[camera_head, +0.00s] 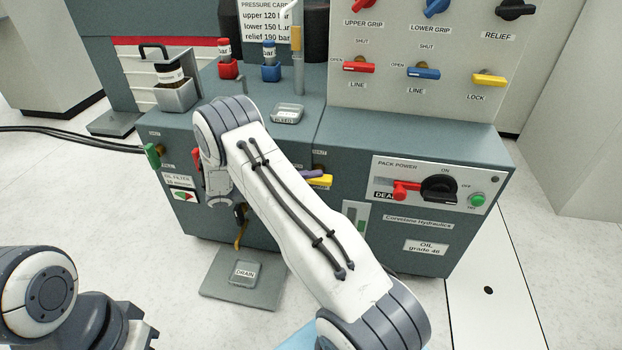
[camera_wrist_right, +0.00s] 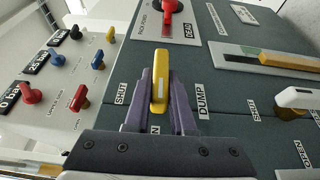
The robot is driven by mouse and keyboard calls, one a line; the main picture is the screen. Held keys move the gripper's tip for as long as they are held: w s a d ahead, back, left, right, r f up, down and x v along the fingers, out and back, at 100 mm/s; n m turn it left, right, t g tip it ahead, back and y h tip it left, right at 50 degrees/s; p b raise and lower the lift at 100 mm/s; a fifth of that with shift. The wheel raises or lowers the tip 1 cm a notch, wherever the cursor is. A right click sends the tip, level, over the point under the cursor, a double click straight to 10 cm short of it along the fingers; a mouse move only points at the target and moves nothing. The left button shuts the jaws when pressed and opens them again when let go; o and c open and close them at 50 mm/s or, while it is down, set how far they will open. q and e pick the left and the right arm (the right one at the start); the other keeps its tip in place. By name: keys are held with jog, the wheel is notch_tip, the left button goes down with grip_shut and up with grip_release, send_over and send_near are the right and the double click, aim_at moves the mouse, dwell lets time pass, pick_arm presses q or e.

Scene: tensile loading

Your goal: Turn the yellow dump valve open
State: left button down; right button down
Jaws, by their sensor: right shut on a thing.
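The yellow dump valve handle (camera_wrist_right: 160,82) sits on the dark green front panel, beside the DUMP label (camera_wrist_right: 203,101). In the right wrist view it lies upright in the picture, with the SHUT label (camera_wrist_right: 121,92) to its left and a partly hidden label ending in "EN" below. My right gripper (camera_wrist_right: 160,100) is shut on the handle, its purple fingers on both sides. In the head view the handle (camera_head: 321,181) lies roughly level across the panel, and my right arm hides part of this area. My left gripper is not in view.
A red power lever (camera_head: 405,190) and a green button (camera_head: 477,200) are right of the valve. A green handle (camera_head: 152,155) is at the panel's left. A drain plate (camera_head: 244,272) lies on the floor.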

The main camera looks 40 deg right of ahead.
jog(key=c, duration=0.8)
grip_release()
jog(key=shift+o, duration=0.2)
jog(key=p+v, duration=0.3)
jog(key=v, duration=0.7)
jog(key=shift+a, duration=0.25)
jog(key=shift+w, duration=0.1)
